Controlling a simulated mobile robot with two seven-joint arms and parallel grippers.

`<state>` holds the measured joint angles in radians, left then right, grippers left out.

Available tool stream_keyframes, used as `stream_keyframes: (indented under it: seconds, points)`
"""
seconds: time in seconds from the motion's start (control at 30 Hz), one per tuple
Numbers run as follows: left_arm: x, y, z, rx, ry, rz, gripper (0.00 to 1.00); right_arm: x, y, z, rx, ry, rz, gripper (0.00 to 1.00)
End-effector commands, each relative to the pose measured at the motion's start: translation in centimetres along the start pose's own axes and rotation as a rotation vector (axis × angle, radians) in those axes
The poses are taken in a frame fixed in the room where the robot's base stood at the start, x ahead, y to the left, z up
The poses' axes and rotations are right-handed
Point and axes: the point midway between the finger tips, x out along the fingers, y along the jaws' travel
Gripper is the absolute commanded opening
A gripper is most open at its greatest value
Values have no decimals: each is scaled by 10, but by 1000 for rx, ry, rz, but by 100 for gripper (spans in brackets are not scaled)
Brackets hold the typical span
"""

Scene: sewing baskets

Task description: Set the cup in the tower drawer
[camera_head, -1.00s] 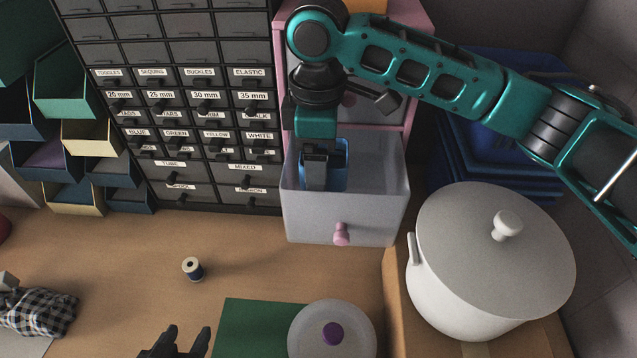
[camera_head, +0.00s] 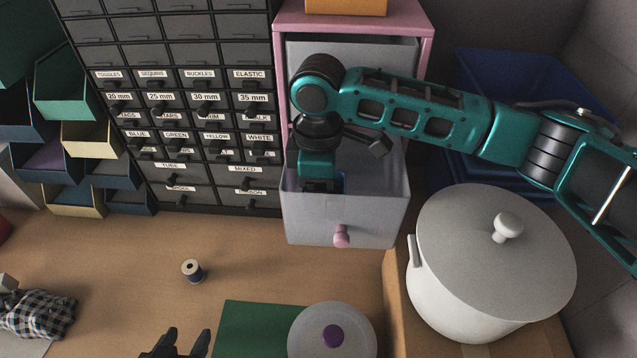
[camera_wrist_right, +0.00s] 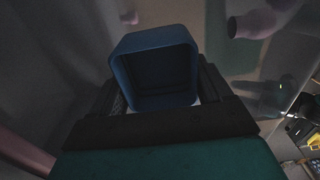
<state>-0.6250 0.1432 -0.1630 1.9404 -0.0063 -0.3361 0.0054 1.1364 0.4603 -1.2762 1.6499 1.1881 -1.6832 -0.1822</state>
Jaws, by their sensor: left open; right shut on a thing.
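The blue cup (camera_wrist_right: 155,48) is between the fingers of my right gripper (camera_wrist_right: 160,85) in the right wrist view. In the head view only a sliver of the cup (camera_head: 341,180) shows beside my right wrist. The right gripper is shut on the cup and lowered inside the pulled-out grey drawer (camera_head: 375,218) of the pink tower (camera_head: 425,60). The drawer's front wall hides the fingertips, and I cannot tell whether the cup touches the drawer floor. My left gripper (camera_head: 183,343) is open and empty, low over the table at the bottom edge.
A white lidded pot (camera_head: 465,290) stands close right of the drawer. A black labelled drawer cabinet (camera_head: 180,120) stands left of the tower. A thread spool (camera_head: 192,271), a green mat (camera_head: 250,325) and a purple-knobbed lid (camera_head: 355,335) lie in front. The table's middle is mostly clear.

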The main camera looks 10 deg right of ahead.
Motion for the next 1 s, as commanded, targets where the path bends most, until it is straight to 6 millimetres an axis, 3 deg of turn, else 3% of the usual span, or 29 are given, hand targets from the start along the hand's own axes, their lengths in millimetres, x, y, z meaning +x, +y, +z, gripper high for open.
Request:
stream_keyframes:
  seconds: [0.2,0.23,0.43,0.77,0.83,1.0]
  points:
    - [-1,0,-2,0,0,0,54,4,0,0,-1,-1,-1,49]
    - [-1,0,-2,0,0,0,54,4,0,0,-1,-1,-1,80]
    - [-1,0,-2,0,0,0,54,4,0,0,-1,-1,-1,99]
    - [1,0,1,0,1,0,54,0,0,0,-1,1,3,100]
    - [4,0,6,0,1,0,54,-6,1,0,-2,1,3,100]
    - [0,0,1,-1,-2,0,54,-46,0,-1,-1,3,2,100]
